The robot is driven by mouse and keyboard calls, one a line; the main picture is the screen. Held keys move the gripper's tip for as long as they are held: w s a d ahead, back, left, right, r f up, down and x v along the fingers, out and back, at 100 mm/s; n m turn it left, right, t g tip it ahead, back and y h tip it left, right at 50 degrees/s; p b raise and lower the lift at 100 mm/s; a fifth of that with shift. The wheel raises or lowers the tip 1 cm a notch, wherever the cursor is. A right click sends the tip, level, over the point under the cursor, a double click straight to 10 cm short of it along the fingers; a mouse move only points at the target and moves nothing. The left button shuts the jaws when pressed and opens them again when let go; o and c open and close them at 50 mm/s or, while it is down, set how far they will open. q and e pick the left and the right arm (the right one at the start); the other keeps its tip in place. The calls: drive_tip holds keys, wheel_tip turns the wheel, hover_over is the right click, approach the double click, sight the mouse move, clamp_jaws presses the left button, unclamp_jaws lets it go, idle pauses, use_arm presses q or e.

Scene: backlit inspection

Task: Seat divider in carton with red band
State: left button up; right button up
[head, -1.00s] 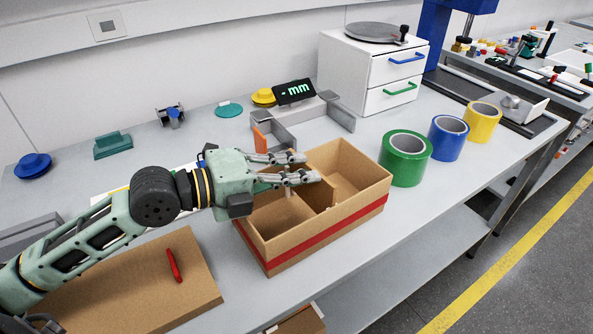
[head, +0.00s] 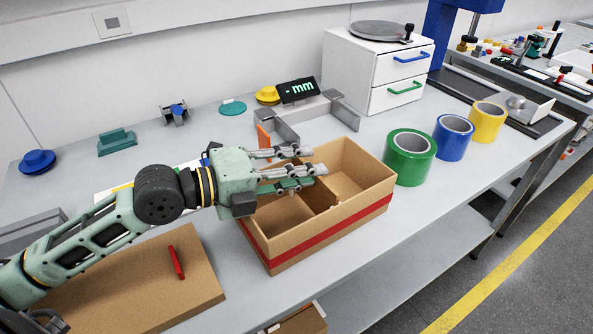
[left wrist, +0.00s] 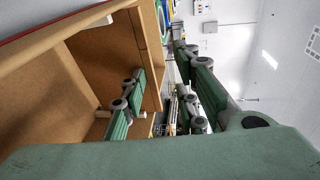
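The open cardboard carton (head: 325,232) with a red band (head: 330,231) stands on the bench in the head view. Its brown divider (head: 323,201) stands crosswise inside, splitting it into two compartments; my fingers hide part of it. The left wrist view also shows the carton (left wrist: 30,100) and what looks like the divider (left wrist: 80,76). My left gripper (head: 303,166) is over the carton's back-left part, fingers pointing right. The fingers are spread, with a gap between them in the left wrist view (left wrist: 162,95). I see nothing held. My right gripper is out of view.
Green (head: 409,158), blue (head: 453,138) and yellow (head: 487,122) tape rolls stand right of the carton. A grey bracket (head: 277,125) and a display (head: 297,91) are behind it. A red pen-like tool (head: 176,262) lies on a brown board (head: 130,290) at front left.

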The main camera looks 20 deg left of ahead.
use_arm(q)
drive_tip(key=v, duration=0.8)
idle(0.7)
idle(0.6)
